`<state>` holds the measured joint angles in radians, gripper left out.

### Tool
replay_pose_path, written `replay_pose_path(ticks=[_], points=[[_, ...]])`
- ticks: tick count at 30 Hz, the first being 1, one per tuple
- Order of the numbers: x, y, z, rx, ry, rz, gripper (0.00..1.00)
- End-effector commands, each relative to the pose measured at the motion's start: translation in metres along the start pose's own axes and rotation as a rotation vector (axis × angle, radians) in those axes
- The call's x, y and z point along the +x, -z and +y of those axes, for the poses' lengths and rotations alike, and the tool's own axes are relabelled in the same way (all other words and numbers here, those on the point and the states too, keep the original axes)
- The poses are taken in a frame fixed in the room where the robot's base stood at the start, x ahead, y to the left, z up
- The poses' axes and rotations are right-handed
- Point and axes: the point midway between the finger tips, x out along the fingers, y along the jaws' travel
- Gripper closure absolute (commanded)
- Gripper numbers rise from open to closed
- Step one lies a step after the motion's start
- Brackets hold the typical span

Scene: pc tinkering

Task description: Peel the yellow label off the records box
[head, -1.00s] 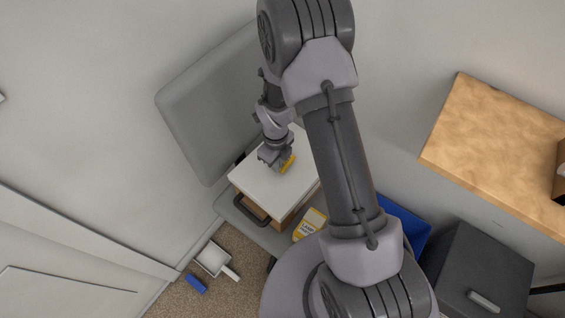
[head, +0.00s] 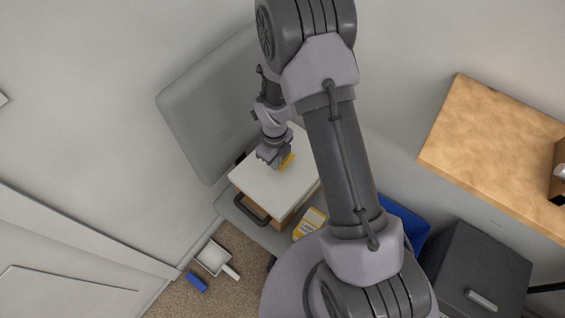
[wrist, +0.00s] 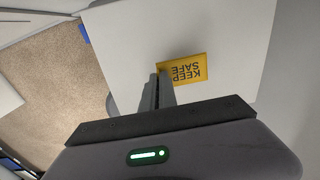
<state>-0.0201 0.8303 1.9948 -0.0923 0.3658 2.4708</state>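The records box (head: 280,212) is brown with a white lid (head: 258,187) and sits on the grey chair. The yellow label (head: 288,162) lies on the lid. In the wrist view the label (wrist: 190,69) reads KEEP SAFE, upside down, and looks flat on the white surface. My gripper (head: 278,163) is down at the lid, at the label's edge. In the wrist view my gripper (wrist: 159,76) has its two fingers close together at the label's left edge, covering one corner. I cannot tell whether the label's edge is between the fingertips.
The grey chair back (head: 210,110) stands behind the box. A yellow-and-white packet (head: 309,224), a blue bin (head: 408,228) and a dark cabinet (head: 480,270) are to the right. A dustpan (head: 213,257) lies on the floor.

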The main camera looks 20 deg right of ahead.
Motion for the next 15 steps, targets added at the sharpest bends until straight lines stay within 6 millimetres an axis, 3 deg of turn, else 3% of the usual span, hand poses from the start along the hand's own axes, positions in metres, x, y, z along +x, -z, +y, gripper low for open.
replay_pose_path(ticks=[8,15], points=[[-0.005,0.0,0.0,0.0,0.0,0.0,1.0],[-0.032,0.0,0.0,0.001,0.0,-0.001,1.0]])
